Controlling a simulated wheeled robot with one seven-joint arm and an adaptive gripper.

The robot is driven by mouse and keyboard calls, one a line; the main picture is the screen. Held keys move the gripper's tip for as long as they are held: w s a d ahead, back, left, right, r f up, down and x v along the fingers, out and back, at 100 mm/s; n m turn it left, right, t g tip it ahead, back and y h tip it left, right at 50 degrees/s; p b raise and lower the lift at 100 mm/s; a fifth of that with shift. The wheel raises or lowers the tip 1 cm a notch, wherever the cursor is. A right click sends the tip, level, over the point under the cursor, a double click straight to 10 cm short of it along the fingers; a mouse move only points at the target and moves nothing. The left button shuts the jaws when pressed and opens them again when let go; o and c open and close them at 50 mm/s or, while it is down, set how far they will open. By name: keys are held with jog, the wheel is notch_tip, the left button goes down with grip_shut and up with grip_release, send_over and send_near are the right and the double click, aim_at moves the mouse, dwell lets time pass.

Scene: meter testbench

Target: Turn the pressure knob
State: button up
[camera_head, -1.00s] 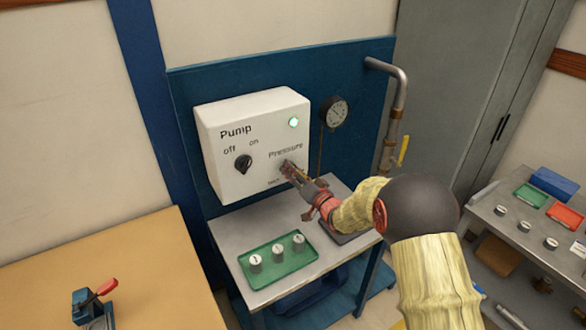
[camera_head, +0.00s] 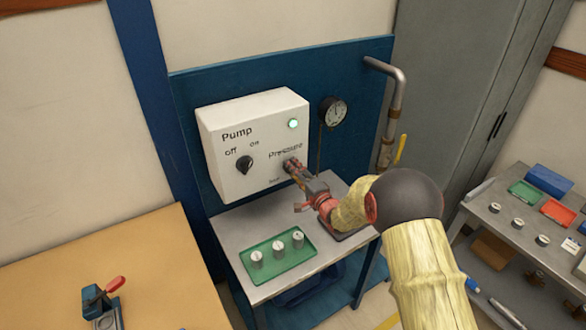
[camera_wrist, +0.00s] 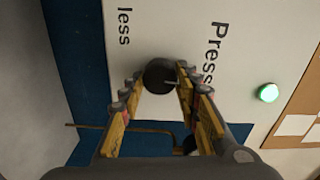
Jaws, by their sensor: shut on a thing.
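The dark round pressure knob (camera_wrist: 158,72) is on the white pump box (camera_head: 222,195), below the word "Pressure". In the wrist view its pale pointer line lies sideways in the picture. My gripper (camera_head: 291,164) is at the knob, and its two fingers (camera_wrist: 158,85) are shut on the knob's sides. In the head view the gripper hides most of the knob. The pressure gauge (camera_head: 334,112) is on the blue panel right of the box; its reading is too small to tell.
The pump knob (camera_head: 245,164) is left of my gripper, and a lit green lamp (camera_head: 293,124) is above it. A green tray (camera_head: 277,271) with three small weights is on the bench below. A pipe (camera_head: 399,90) with a yellow-handled valve rises at the right.

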jog(key=shift+m, duration=0.6)
jog(key=o, duration=1.2)
jog(key=shift+c, duration=0.2)
jog(key=shift+d, duration=0.1)
jog(key=v, duration=1.2)
